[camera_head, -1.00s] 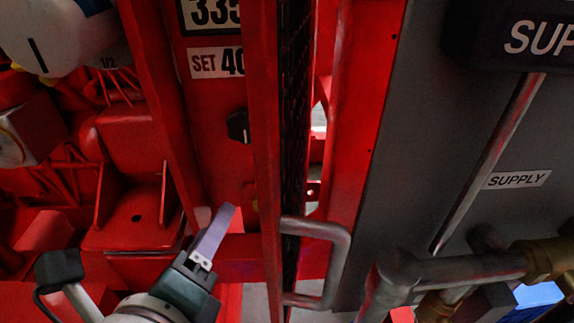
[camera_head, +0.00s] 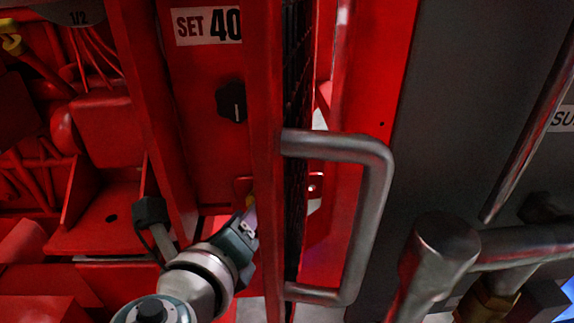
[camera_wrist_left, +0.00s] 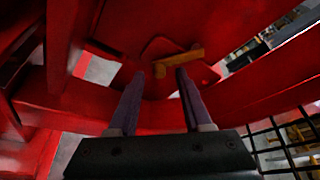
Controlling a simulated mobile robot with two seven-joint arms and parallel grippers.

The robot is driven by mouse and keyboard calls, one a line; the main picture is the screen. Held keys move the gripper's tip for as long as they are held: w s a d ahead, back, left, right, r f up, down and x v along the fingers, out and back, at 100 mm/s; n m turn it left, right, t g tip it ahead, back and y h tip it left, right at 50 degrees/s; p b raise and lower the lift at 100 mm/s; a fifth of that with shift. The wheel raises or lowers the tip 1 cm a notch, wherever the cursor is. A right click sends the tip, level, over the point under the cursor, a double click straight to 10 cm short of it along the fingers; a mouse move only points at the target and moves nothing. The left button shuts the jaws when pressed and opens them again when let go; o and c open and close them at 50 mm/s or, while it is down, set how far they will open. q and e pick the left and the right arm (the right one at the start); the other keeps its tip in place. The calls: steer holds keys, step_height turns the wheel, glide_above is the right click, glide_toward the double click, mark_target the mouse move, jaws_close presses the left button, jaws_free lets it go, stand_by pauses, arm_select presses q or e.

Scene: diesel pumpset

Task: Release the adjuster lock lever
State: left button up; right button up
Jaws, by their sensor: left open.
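The adjuster lock lever appears to be the small yellow-orange bar (camera_wrist_left: 178,62) on a red plate in the left wrist view. In the head view only a small yellow bit of it (camera_head: 249,201) shows behind the red frame's edge. My left gripper (camera_wrist_left: 160,74) is open, its two purple fingers pointing toward the lever. The fingertips look close to it, with the lever mostly ahead of them and to the right; contact cannot be told. In the head view my left gripper (camera_head: 250,213) reaches behind the red upright, which hides its fingertips. My right gripper is not in view.
A red upright (camera_head: 265,130) and black mesh (camera_head: 296,80) stand right beside my left gripper. A metal handle (camera_head: 372,210) sticks out to the right. A black knob (camera_head: 232,101) sits above, below the "SET 40" label (camera_head: 208,25). Pipes (camera_head: 440,245) fill the lower right.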

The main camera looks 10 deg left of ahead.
arm_select(q)
jaws_close()
stand_by(0.4)
